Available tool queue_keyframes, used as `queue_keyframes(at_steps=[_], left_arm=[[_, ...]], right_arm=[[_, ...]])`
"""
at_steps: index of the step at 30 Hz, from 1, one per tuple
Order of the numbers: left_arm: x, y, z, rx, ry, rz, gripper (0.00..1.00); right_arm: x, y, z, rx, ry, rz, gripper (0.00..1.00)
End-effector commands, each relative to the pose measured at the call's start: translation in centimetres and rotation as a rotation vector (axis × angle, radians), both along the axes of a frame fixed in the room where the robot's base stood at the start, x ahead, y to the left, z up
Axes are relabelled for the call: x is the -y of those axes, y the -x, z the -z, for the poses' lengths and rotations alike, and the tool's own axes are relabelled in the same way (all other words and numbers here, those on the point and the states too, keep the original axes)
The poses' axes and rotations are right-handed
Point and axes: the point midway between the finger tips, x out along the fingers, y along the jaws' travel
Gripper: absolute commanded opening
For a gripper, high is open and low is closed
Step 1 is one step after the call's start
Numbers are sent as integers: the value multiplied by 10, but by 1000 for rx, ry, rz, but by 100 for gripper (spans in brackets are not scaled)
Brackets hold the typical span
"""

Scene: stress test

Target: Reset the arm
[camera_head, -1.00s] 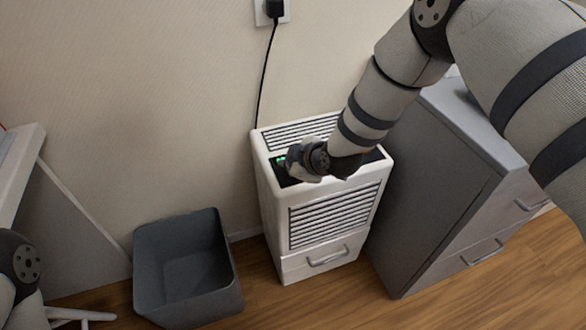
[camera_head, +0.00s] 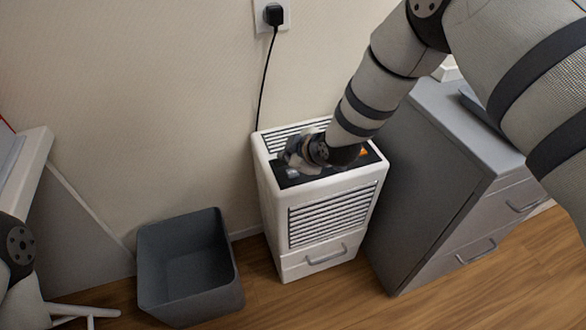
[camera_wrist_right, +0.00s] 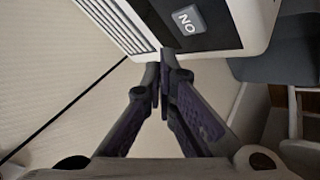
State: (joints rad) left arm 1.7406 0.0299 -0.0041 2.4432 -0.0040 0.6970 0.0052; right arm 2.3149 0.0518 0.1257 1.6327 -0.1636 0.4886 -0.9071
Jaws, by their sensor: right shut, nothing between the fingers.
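My right arm reaches down from the upper right in the head view. Its gripper (camera_head: 296,158) hovers over the black top panel of a white air-cooler-like appliance (camera_head: 335,215) and hides part of it. In the wrist view the two gripper fingers (camera_wrist_right: 163,78) meet at the tips, with nothing between them. They are near the edge of the appliance (camera_wrist_right: 252,25), beside the panel with a grey button (camera_wrist_right: 187,20) marked ON, seen upside down. A small orange light (camera_head: 363,152) shows on the panel. Part of my left arm is at the lower left; its gripper is not seen.
A grey cabinet (camera_head: 430,215) stands close to the right of the appliance. An empty dark bin (camera_head: 190,295) is on the wooden floor to the left. A black cord (camera_head: 264,85) runs up to a wall socket (camera_head: 272,14). A white table edge (camera_head: 28,165) is at far left.

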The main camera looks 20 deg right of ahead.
Motion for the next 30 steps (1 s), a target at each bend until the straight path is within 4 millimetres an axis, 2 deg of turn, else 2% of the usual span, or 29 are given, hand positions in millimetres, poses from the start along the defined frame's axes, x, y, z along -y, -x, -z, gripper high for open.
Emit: queue_keyframes(at_steps=[1,7,20,21,23,25,26,27,29,30], left_arm=[[0,-6,-7,20,0,0,40],[0,-17,-20,57,0,0,40],[0,-17,-19,54,0,-1,40],[1,-18,-21,59,1,-6,40],[0,-20,-23,65,1,-5,40],[0,-24,-27,78,1,-5,40],[0,-26,-29,85,0,-5,40],[0,-29,-32,95,1,-5,40],[0,-33,-36,109,1,-5,40],[1,-36,-39,119,1,-5,40]], right_arm=[[0,-2,-16,11,0,0,0],[0,-2,-40,10,0,0,0],[0,0,-35,1,0,1,0],[1,5,-31,-13,-4,7,0],[3,25,-15,-64,-26,37,0],[7,68,14,-168,-70,106,0],[10,93,28,-225,-92,146,0],[13,129,45,-303,-121,209,0],[20,185,66,-419,-156,310,0],[24,223,76,-495,-175,383,0]])
